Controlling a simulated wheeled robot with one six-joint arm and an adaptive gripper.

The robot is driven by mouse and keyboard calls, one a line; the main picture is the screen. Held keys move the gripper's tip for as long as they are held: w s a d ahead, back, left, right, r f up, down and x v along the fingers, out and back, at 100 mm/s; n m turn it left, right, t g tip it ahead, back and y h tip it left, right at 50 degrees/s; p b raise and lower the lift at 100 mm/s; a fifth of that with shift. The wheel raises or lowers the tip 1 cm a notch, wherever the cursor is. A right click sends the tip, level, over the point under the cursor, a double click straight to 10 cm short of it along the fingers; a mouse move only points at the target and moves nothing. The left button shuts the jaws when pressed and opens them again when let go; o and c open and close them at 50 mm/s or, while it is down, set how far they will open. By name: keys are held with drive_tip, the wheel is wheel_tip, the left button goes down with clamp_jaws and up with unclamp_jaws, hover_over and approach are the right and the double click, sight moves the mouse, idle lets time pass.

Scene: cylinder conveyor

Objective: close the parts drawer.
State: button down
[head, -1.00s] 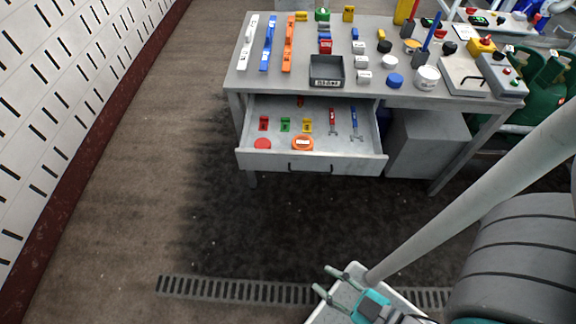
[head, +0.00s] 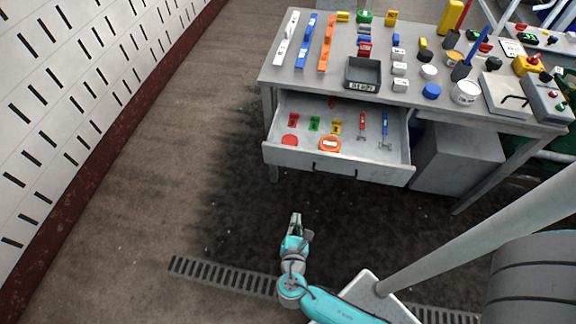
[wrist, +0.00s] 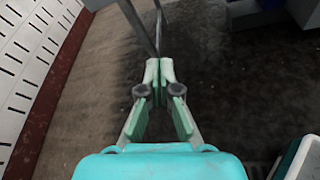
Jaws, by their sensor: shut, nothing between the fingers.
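The parts drawer (head: 290,158) is pulled out from under the workbench top in the head view, with its dark handle (head: 334,171) on the front panel. Inside lie red, green and yellow parts, a red disc, an orange tape measure and two wrenches. My gripper (head: 296,217) is below and in front of the drawer, apart from it, over the dark floor. In the wrist view my gripper's fingertips (wrist: 159,66) are together with nothing between them. The drawer front is not clearly seen in the wrist view.
A perforated white wall (head: 75,80) runs along the left. A floor grate (head: 220,278) lies near my arm; the floor before the drawer is clear.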

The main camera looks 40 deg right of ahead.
sight(290, 159)
drive_tip(key=w+a+r+n+h, duration=0.2)
drive_tip(key=w+r+h, duration=0.2)
drive_tip(key=w+r, duration=0.2)
drive_tip(key=x, duration=1.4)
drive_tip(key=shift+r, duration=0.1)
drive_tip(key=shift+w, duration=0.1)
